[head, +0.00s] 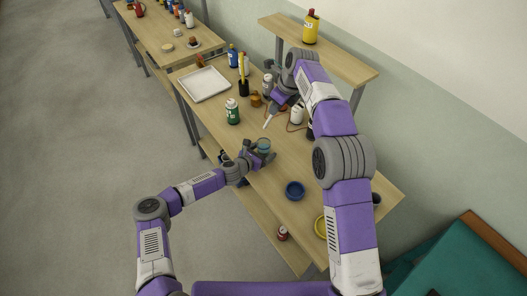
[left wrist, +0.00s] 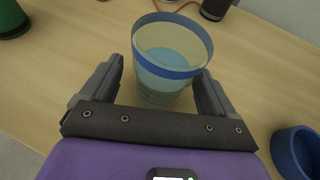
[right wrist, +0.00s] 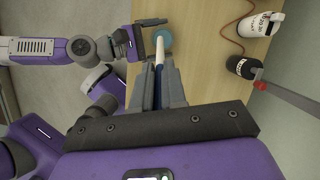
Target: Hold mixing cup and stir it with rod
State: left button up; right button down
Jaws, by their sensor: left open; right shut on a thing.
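The mixing cup (head: 264,145) is clear with a blue band at its rim and stands upright on the wooden bench. In the left wrist view the cup (left wrist: 168,72) holds some bluish liquid. My left gripper (head: 261,152) is open, with one finger on each side of the cup; whether they touch it I cannot tell. My right gripper (head: 277,108) is shut on the rod (head: 268,122), whose pale end points down toward the bench, behind the cup. In the right wrist view the rod (right wrist: 159,52) points toward the cup (right wrist: 166,37); its grip is partly hidden by the fingers.
A blue bowl (head: 294,191) stands right of the cup, and a green bottle (head: 232,112) left of it. A white tray (head: 198,88) lies farther left. A white bottle (right wrist: 264,25), a black bottle (right wrist: 242,67) and an orange cord (right wrist: 228,27) are near the wall.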

pick_arm(q)
jog(key=shift+w+d+f, duration=0.2)
jog(key=shift+w+d, duration=0.1)
jog(key=c, duration=1.2)
jog(key=shift+o, duration=0.2)
pick_arm(e)
jog(key=a+f+h, duration=0.3)
jog(key=a+h, duration=0.1)
jog(key=a, duration=0.2)
jog(key=shift+s+f+m+t+h, duration=0.15)
jog(key=shift+s+m+t+h, duration=0.15)
jog(key=shift+t, duration=0.1)
